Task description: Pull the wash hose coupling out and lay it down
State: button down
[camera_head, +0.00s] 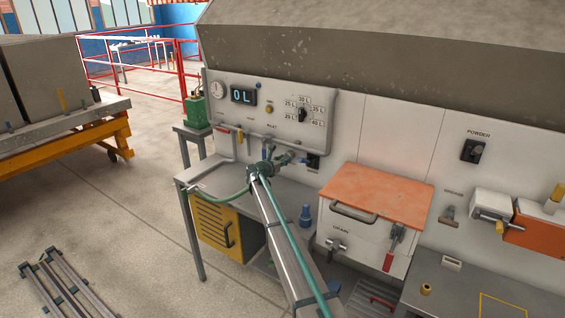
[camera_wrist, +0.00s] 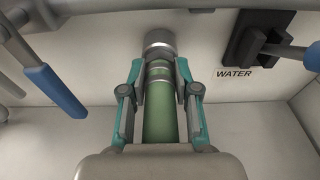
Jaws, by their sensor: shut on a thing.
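The wash hose coupling (camera_wrist: 160,68) is a grey metal collar at the end of a green hose (camera_wrist: 160,125). In the wrist view its far end meets a wider grey fitting (camera_wrist: 159,40) near the pale panel. My gripper (camera_wrist: 158,72) is shut around the coupling, one finger on each side. In the head view my gripper (camera_head: 262,168) is at the panel above the grey bench, and the green hose (camera_head: 225,198) hangs to the left over the bench. The coupling itself is mostly hidden there by my gripper. I cannot tell whether it is still seated.
A blue-handled lever (camera_wrist: 55,90) is left of my gripper; a black switch marked WATER (camera_wrist: 252,42) is to the right. The grey bench (camera_head: 285,190) has free room and a blue bottle-like item (camera_head: 305,215). An orange-topped box (camera_head: 375,190) stands to the right.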

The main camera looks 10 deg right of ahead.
jog(key=shift+s, duration=0.1)
jog(key=shift+f+v, duration=0.2)
jog(key=shift+v, duration=1.2)
jog(key=shift+f+v, duration=0.25)
jog(key=shift+v, duration=1.15)
jog(key=shift+s+a, duration=0.1)
jog(key=shift+a, duration=0.05)
jog(key=v, duration=0.3)
jog(key=shift+s+a+f, duration=0.25)
jog(key=shift+s, duration=0.1)
